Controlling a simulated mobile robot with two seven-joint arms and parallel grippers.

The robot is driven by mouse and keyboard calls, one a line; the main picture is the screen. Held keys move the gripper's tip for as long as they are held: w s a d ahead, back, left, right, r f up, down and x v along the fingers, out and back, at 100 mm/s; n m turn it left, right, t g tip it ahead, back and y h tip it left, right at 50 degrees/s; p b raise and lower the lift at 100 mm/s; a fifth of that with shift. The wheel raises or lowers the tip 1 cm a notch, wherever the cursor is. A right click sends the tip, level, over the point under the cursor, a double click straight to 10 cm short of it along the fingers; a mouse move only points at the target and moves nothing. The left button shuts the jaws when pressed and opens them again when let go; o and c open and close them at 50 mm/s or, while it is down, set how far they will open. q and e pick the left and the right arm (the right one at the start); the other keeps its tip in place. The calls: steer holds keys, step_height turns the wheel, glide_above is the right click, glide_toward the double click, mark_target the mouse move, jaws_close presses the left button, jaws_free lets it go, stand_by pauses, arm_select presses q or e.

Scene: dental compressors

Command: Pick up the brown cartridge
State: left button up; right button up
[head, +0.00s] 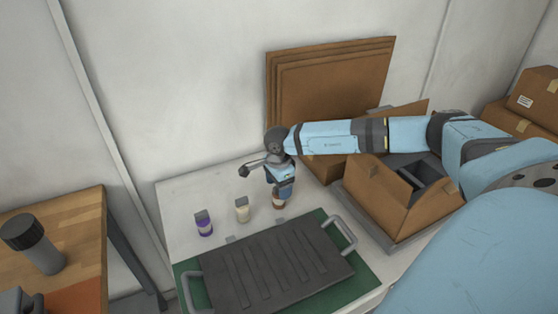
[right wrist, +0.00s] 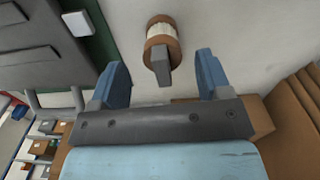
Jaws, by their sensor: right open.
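The brown cartridge (head: 278,204) stands on the white table, just below my right gripper (head: 282,188), which partly hides it in the head view. In the right wrist view, the brown cartridge (right wrist: 161,42) shows brown ends, a pale ribbed band and a grey tab pointing toward the gripper. My right gripper (right wrist: 160,68) is open there, with one blue finger to each side of the tab. The cartridge body appears beyond the fingertips, and I see no contact. My left gripper is not in view.
A cream cartridge (head: 242,212) and a purple cartridge (head: 204,228) stand to the left. A dark ribbed plate with handles (head: 275,266) lies on a green mat (head: 190,284) in front. An open cardboard box (head: 385,202) is at right; cardboard sheets (head: 335,90) lean behind.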

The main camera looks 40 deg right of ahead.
mark_target(277, 203)
step_height(277, 203, down, 4)
steer(key=shift+d+r, duration=0.1)
steer(key=shift+d, duration=0.05)
steer(key=c, duration=1)
steer(key=shift+r, duration=0.15)
